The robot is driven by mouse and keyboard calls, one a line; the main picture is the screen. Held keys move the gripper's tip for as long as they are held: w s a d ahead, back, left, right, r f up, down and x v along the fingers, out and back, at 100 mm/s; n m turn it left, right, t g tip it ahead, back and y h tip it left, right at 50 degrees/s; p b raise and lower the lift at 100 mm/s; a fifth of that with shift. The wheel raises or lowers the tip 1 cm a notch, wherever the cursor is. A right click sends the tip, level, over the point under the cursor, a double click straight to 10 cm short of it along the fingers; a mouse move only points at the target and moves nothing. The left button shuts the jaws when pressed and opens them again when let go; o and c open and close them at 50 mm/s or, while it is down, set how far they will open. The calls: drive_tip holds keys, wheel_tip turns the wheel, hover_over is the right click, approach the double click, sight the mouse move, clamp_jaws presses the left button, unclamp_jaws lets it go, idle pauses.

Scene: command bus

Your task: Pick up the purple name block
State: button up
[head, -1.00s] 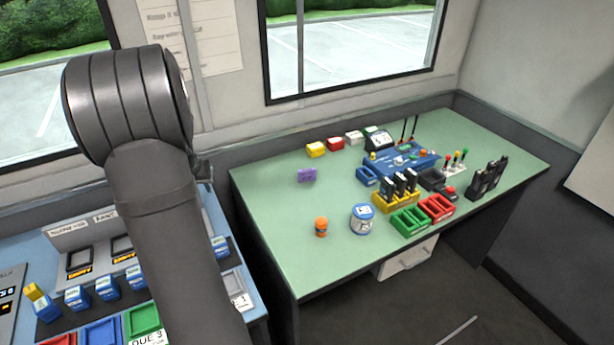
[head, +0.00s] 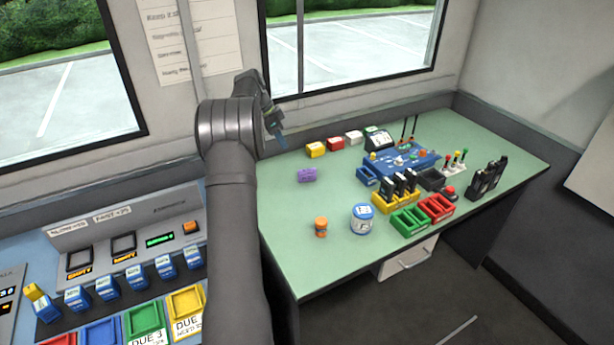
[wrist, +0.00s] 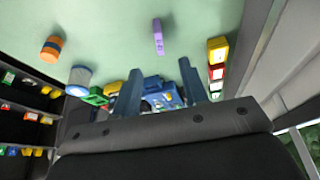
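The purple name block (head: 307,174) stands on the left part of the green desk, with clear desktop around it. It also shows in the wrist view (wrist: 158,37), near the top middle, beyond my fingers. My gripper (head: 281,141) is in the air to the upper left of the block in the head view, near the window wall. In the wrist view its two blue-grey fingers (wrist: 158,84) are spread apart with nothing held between them. The gripper and the block do not touch.
Yellow (head: 316,149), red (head: 336,143) and white (head: 354,137) blocks stand behind the purple one. An orange jar (head: 321,227) and a blue-lidded jar (head: 361,219) stand in front. Trays and a blue panel (head: 402,160) fill the desk's right part. A console (head: 130,240) lies left.

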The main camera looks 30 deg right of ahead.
sight(306, 170)
drive_tip(key=shift+m, duration=0.8)
drive_tip(key=x, duration=0.6)
drive_tip(key=d+x, duration=0.1)
drive_tip(key=x, duration=0.5)
drive_tip(key=s+d+r+x, duration=0.1)
drive_tip(key=x, duration=0.5)
drive_tip(key=shift+d, duration=0.15)
clamp_jaws()
